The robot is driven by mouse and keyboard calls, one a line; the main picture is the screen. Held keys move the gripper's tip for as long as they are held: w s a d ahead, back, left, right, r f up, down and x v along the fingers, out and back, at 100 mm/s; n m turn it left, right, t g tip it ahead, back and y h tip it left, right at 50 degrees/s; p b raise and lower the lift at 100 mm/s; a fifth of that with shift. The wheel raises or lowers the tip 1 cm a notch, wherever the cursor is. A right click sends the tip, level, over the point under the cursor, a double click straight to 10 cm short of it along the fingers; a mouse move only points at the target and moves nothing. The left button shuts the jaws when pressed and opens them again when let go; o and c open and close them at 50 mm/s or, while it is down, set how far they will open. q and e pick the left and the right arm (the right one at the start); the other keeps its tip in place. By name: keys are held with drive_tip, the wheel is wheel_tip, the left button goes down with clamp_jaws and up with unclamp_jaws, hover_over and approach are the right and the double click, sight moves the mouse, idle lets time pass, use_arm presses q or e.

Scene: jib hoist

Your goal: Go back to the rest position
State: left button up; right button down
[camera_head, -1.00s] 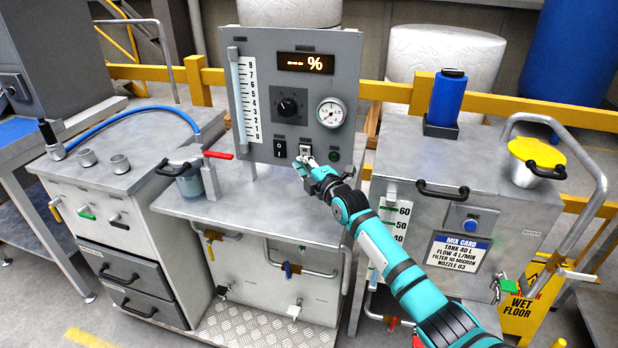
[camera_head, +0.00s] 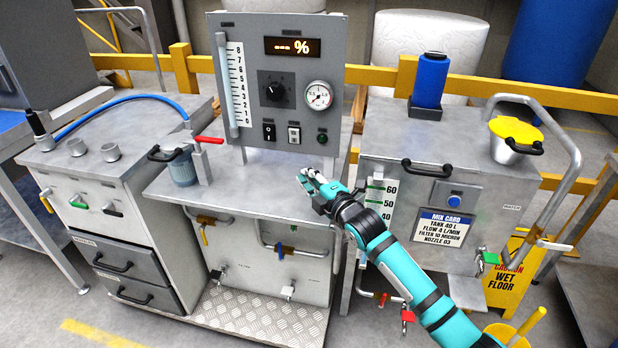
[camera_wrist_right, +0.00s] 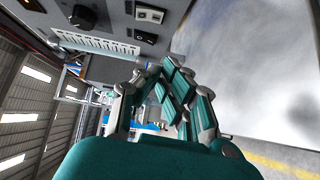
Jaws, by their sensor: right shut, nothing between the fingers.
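My right gripper (camera_head: 308,178) is shut and empty, in front of the grey control panel (camera_head: 348,62) and over the steel bench top (camera_head: 240,190). It is apart from the panel's switches. The panel carries a black rocker switch (camera_head: 269,132), a lighter switch (camera_head: 294,134), a knob (camera_head: 275,93), a gauge (camera_head: 319,96) and a display (camera_head: 292,47) reading "--- %". In the right wrist view the gripper's fingers (camera_wrist_right: 165,90) are close together, with the panel (camera_wrist_right: 115,15) at the top. My left gripper does not show.
A steel tank (camera_head: 400,140) with a blue canister (camera_head: 430,80) and a yellow-lidded pail (camera_head: 515,145) stands to the right. A cup (camera_head: 182,170) and a red-handled valve (camera_head: 207,140) are left of the panel. A yellow wet-floor sign (camera_head: 507,290) stands on the floor.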

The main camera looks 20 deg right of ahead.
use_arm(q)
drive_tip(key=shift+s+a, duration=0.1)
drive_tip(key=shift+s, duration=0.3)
